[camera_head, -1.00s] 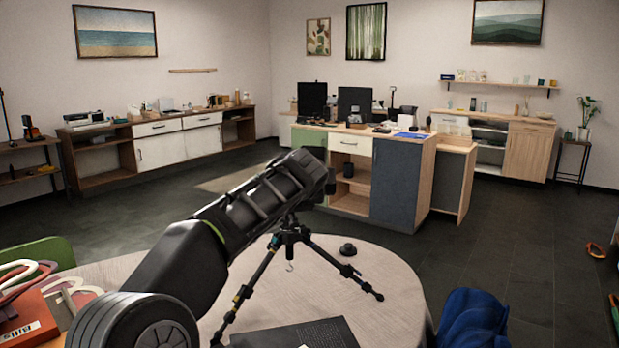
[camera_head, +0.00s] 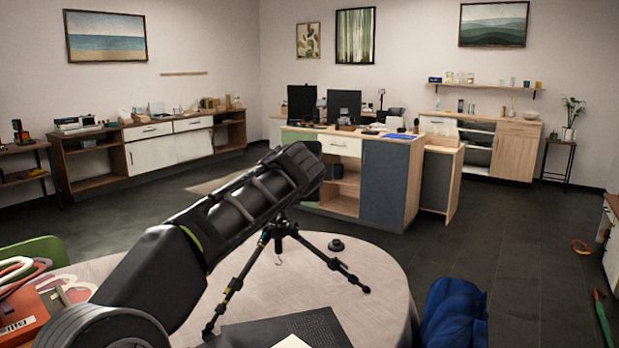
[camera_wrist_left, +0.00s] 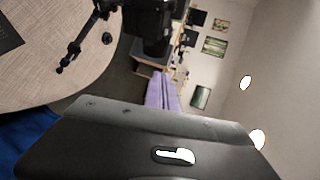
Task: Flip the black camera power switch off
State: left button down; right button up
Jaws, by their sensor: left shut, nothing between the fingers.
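A tripod (camera_head: 278,235) stands on the round table (camera_head: 385,290); my left arm hides most of what it carries in the head view. In the left wrist view the black camera (camera_wrist_left: 150,22) shows at the top, seen sideways and dark. I cannot make out its power switch. My left gripper's lavender fingers (camera_wrist_left: 160,80) are shut together and empty, below the camera in that view; I cannot tell whether they touch it. The fingers are not distinguishable in the head view. My right gripper is in neither view.
A black disc (camera_head: 336,243) lies on the table, with a dark flat item (camera_head: 315,325) at the front. A red box (camera_head: 20,328) is at the left. A blue seat (camera_head: 455,310) stands at the right. A desk with monitors (camera_head: 345,105) is behind.

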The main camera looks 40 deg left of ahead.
pick_arm(q)
jog(key=s+d+r, duration=0.1)
jog(key=s+d, duration=0.3)
jog(key=shift+d+r+b, duration=0.15)
jog(key=shift+b, duration=0.15)
dwell(0.4)
